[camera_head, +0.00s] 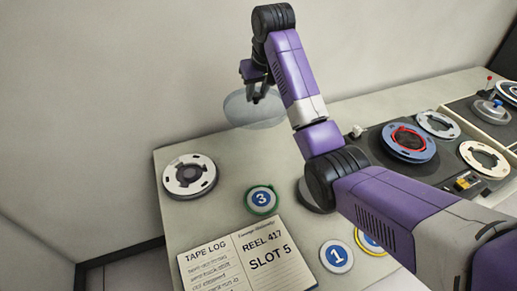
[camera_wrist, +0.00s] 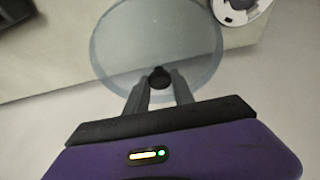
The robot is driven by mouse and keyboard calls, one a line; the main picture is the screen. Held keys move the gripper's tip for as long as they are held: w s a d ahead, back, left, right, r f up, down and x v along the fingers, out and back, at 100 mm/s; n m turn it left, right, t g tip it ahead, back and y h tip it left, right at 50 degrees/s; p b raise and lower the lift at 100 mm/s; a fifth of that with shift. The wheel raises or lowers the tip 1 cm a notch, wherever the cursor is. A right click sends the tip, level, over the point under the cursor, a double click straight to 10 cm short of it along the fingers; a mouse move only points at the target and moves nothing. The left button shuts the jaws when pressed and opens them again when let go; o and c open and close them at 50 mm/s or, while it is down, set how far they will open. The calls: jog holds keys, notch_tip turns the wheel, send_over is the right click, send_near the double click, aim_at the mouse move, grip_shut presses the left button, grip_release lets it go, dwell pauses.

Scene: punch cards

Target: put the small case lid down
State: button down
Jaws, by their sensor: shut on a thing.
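The small case lid (camera_head: 252,112) is a clear, round, bluish disc with a dark knob at its centre. In the head view it hangs under my gripper (camera_head: 258,98) near the wall, over the back edge of the counter. In the wrist view the lid (camera_wrist: 160,40) spreads out beyond the fingers, and my gripper (camera_wrist: 160,84) is shut on its dark knob (camera_wrist: 160,78). The lid looks raised above the counter; its exact height is hard to tell.
The counter (camera_head: 215,220) holds a white reel (camera_head: 190,176) at left, a green-rimmed disc marked 3 (camera_head: 261,199), a disc marked 1 (camera_head: 336,256) and an open tape log (camera_head: 247,258). A tape deck with reels (camera_head: 408,142) stands at right. Bare counter lies between the white reel and disc 3.

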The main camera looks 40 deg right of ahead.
jog(key=shift+s+d+f+p, duration=0.1)
jog(key=shift+d+f+p, duration=0.15)
jog(key=shift+f, duration=3.05)
jog(key=shift+d+f+p, duration=0.15)
jog(key=shift+f+p, duration=0.1)
jog(key=shift+f, duration=3.05)
jog(key=shift+s+d+f+p, duration=0.1)
jog(key=shift+d+f+p, duration=0.15)
jog(key=shift+f, duration=3.05)
jog(key=shift+a+f, duration=0.1)
jog(key=shift+f, duration=0.05)
jog(key=c, duration=1.1)
grip_release()
jog(key=shift+r, duration=0.3)
jog(key=v, duration=1.1)
jog(key=shift+s+r, duration=0.2)
jog(key=shift+r, duration=0.1)
